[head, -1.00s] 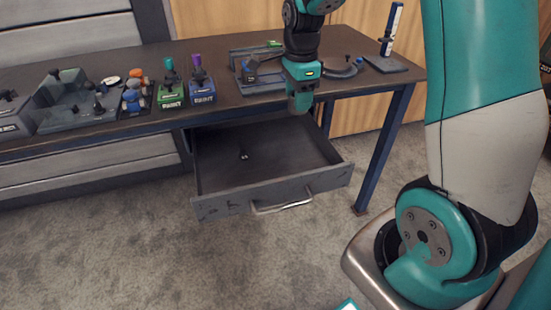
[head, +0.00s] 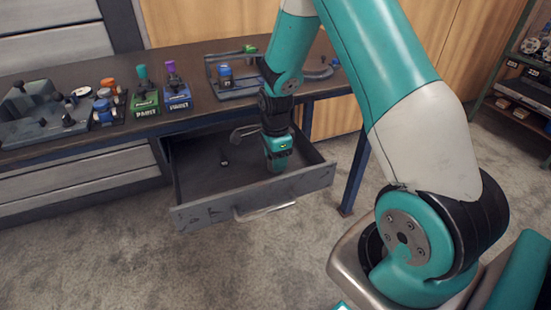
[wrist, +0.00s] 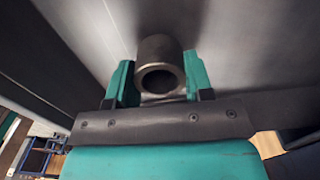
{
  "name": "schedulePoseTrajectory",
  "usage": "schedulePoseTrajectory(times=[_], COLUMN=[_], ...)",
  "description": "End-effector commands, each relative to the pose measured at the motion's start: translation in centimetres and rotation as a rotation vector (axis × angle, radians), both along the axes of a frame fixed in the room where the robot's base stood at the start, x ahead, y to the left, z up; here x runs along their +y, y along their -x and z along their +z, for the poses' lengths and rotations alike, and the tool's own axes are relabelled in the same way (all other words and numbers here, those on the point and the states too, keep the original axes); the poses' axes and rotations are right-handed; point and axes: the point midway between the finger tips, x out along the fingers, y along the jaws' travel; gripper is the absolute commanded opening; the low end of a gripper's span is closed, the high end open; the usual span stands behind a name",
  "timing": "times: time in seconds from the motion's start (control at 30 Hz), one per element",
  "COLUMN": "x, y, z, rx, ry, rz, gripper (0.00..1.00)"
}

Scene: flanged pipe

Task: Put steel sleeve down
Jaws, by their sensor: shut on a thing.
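The steel sleeve (wrist: 160,50) is a short dark metal tube with an open bore. In the wrist view it sits between the two teal fingers of my gripper (wrist: 160,82), which are shut on it. In the head view my gripper (head: 276,166) is low inside the open drawer (head: 207,208), in its right part, and the sleeve is hidden there. A grey surface shows close behind the sleeve in the wrist view. I cannot tell whether the sleeve touches the drawer floor.
A small dark item (head: 224,162) lies in the drawer to the left of my gripper. The bench (head: 200,62) above carries a green block (head: 145,103), a blue block (head: 178,97) and grey fixtures. The left part of the drawer floor is clear.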

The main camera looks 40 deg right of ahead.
Motion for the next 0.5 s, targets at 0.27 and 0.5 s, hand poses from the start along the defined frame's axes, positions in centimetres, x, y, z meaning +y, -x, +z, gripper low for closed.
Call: schedulePoseTrajectory(times=[0.27,0.5], x=[-0.01,-0.01], y=[-0.07,-0.04], z=[-0.15,-0.39], rx=[-0.002,-0.001], ry=[0.001,0.000], rz=[0.000,0.000], gripper=[0.14,0.73])
